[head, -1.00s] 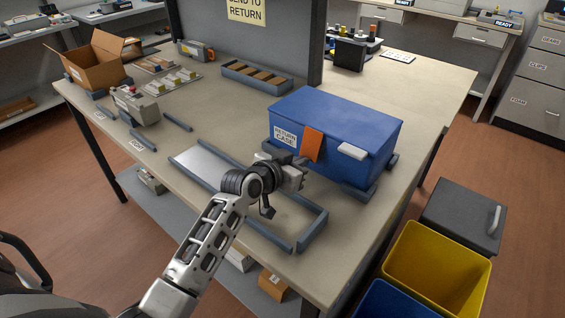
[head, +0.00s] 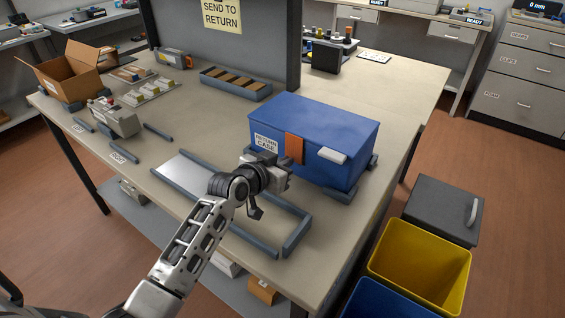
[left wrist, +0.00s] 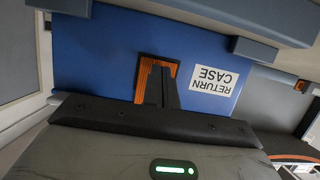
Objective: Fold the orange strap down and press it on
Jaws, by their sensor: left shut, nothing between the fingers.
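The blue return case (head: 325,130) stands on the table with its lid shut. The orange strap (head: 294,148) hangs down over the front of the case and looks flat against it. In the left wrist view the strap (left wrist: 144,78) lies on the blue front (left wrist: 105,60), beside the white "RETURN CASE" label (left wrist: 212,77). My left gripper (head: 284,171) is shut and empty, at the strap's lower part. In the left wrist view its closed fingers (left wrist: 161,86) cover part of the strap; whether they touch it I cannot tell. My right gripper is not in view.
Grey rails (head: 297,238) frame a spot on the table in front of the case. A white latch or handle (head: 332,155) sits right of the strap. A printer-like unit (head: 112,117) and an open cardboard box (head: 70,75) stand at the left. Yellow bin (head: 425,275) stands beside the table.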

